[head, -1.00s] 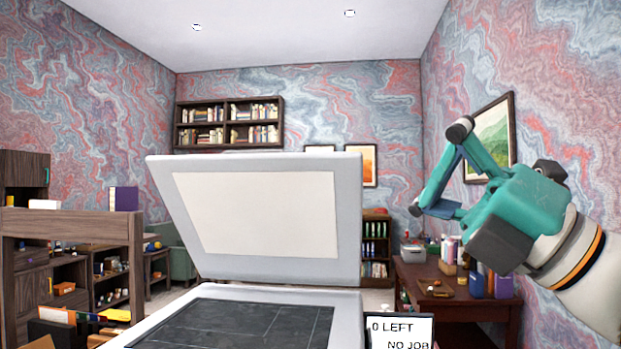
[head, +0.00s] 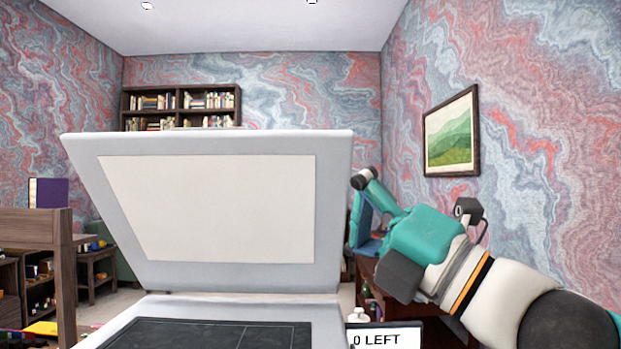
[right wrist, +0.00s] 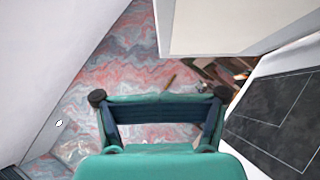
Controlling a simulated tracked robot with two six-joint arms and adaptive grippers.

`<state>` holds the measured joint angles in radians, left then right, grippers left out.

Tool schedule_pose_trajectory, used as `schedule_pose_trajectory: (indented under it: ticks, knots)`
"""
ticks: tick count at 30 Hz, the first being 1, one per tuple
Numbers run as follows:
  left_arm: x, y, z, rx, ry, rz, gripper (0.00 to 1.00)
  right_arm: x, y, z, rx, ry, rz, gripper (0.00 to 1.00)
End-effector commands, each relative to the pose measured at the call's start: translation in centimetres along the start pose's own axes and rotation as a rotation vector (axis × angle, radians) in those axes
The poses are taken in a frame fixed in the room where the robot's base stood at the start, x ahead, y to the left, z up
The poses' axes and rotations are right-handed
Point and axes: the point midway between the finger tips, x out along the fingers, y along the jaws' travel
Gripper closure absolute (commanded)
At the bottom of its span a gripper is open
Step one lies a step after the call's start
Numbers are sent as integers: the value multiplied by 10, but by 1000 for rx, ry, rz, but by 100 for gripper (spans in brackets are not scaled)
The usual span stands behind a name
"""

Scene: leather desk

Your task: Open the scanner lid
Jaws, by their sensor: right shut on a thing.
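The scanner lid (head: 330,225) stands raised and tilted back over the scanner, its pale inner pad (head: 210,205) facing me in the head view. The dark scanner glass (head: 210,335) shows below it and also at the right of the right wrist view (right wrist: 280,115). My right gripper (head: 362,215) is at the lid's right edge in the head view. It is shut on the lid, though the contact itself is not clear. In the right wrist view the lid (right wrist: 220,25) is just beyond the fingers (right wrist: 160,108). My left gripper is not in view.
A small display (head: 388,338) is at the scanner's front right. A wooden desk unit (head: 35,232) stands at the left, shelves (head: 180,107) hang on the back wall, and a framed picture (head: 452,135) hangs on the right wall. A dark table is partly hidden behind my right arm.

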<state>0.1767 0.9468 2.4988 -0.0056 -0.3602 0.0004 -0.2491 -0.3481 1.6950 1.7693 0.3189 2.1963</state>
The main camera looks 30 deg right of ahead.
Motion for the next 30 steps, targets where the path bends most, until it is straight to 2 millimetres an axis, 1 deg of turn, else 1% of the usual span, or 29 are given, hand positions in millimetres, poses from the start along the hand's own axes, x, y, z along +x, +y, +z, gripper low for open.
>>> schedule_pose_trajectory:
  ticks: [5, 16, 18, 21, 25, 30]
  knots:
    - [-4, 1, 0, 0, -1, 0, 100, 22, 1, 2, -2, -4, -4, 100]
    - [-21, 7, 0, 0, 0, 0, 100, 96, 2, 5, -5, -10, -6, 100]
    - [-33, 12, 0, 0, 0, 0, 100, 103, 4, 19, -9, -14, -10, 100]
    - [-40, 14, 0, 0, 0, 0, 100, 111, 2, 27, -8, -14, -9, 100]
    - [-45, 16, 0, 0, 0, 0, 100, 116, 1, 33, -7, -14, -7, 100]
    - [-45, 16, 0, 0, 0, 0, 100, 117, 0, 35, -7, -13, -7, 100]
